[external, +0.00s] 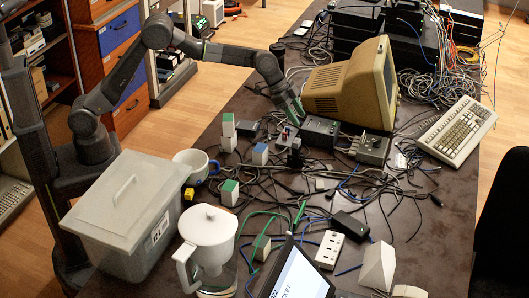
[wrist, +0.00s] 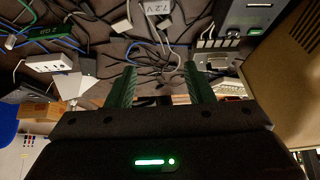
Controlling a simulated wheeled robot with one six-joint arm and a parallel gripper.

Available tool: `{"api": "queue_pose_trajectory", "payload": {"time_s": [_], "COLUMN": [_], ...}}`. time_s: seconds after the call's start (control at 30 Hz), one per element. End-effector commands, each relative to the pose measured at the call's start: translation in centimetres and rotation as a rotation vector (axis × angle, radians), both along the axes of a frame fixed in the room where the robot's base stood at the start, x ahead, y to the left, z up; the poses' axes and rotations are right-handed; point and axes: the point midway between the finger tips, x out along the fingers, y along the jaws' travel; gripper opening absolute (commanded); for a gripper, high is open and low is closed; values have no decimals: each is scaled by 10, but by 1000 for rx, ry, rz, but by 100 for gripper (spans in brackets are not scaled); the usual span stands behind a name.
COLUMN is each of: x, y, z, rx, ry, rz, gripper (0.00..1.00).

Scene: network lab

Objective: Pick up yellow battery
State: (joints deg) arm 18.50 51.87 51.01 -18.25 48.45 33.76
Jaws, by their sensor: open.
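A small yellow block (external: 189,193), which looks like the yellow battery, lies on the dark table beside the grey lidded bin and below the white mug in the external view. I cannot make it out in the wrist view. My gripper (external: 298,108) is over the far middle of the table, by the beige monitor, well up and to the right of the yellow block. In the wrist view my gripper (wrist: 160,68) has its two green fingers apart, with only cables and table seen between them.
A lidded bin (external: 128,222), a white mug (external: 190,160) and a white jug (external: 208,240) crowd the near left. Several green-topped white blocks stand mid-table among tangled cables (external: 290,185). The beige monitor (external: 343,90) and dark boxes are close to my gripper.

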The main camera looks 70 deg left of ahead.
Motion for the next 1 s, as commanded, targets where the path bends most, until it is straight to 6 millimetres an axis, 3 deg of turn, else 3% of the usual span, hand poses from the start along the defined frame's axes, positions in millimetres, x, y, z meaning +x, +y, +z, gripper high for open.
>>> {"api": "queue_pose_trajectory", "payload": {"time_s": [0.17, 0.37, 0.47, 0.6, 0.7, 0.8, 0.9, 1.0], "x": [-52, -132, -186, -274, -328, -369, -399, -398], "y": [-24, -49, -58, -59, -52, -42, -33, -32], "z": [6, 8, 8, 6, 4, 3, 2, -23], "rx": [78, 189, 257, 359, 418, 460, 489, 490], "ry": [8, 14, 18, 28, 34, 41, 46, 56], "rz": [-173, -443, -623, -922, -1112, -1263, -1380, -1381], "gripper": [48, 48, 48, 48, 48, 48, 48, 48]}}
